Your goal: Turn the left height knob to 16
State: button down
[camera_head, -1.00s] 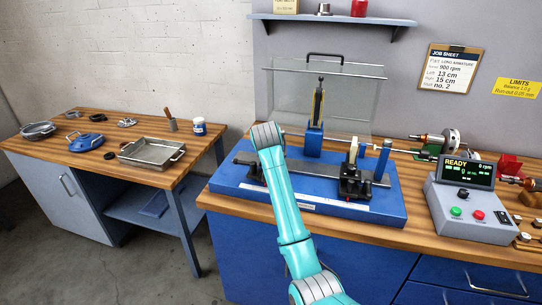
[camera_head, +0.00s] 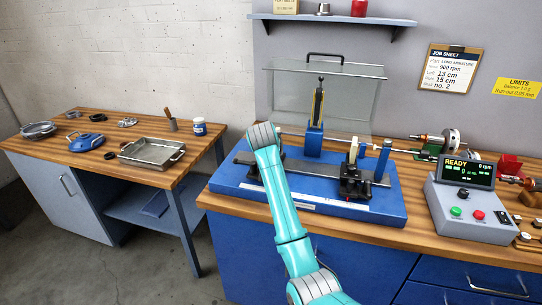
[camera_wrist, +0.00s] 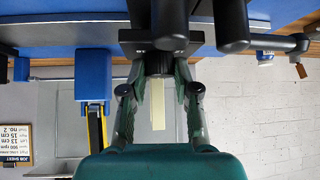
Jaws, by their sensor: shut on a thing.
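The balancing machine's blue base (camera_head: 330,202) stands on the bench and carries a dark rail. In the wrist view, which is upside down, my gripper (camera_wrist: 160,72) has its two fingers closed around a black knob (camera_wrist: 157,64) below a dark support block (camera_wrist: 133,42). The right support (camera_head: 353,176) stands clear on the rail. No height scale or knob reading is legible.
A blue post (camera_head: 314,142) and clear guard (camera_head: 345,95) stand behind the rail. A control box (camera_head: 470,205) showing READY stands right. The job sheet (camera_head: 453,70) lists left 13 cm and right 15 cm. A side table with a metal tray (camera_head: 152,153) stands left.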

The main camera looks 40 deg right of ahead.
jog(key=shift+w+a+m+g+h, duration=0.15)
jog(key=shift+m+g+h, duration=0.6)
jog(key=shift+m, duration=0.65)
jog(key=shift+w+m+g+h, duration=0.1)
jog(key=shift+m+g+h, duration=0.35)
jog(key=shift+m+g, duration=0.8)
jog(key=shift+m, duration=0.25)
jog(key=c, duration=0.8)
grip_release()
jog(key=shift+c, duration=0.2)
jog(key=v, duration=1.2)
jog(key=shift+s, duration=0.15)
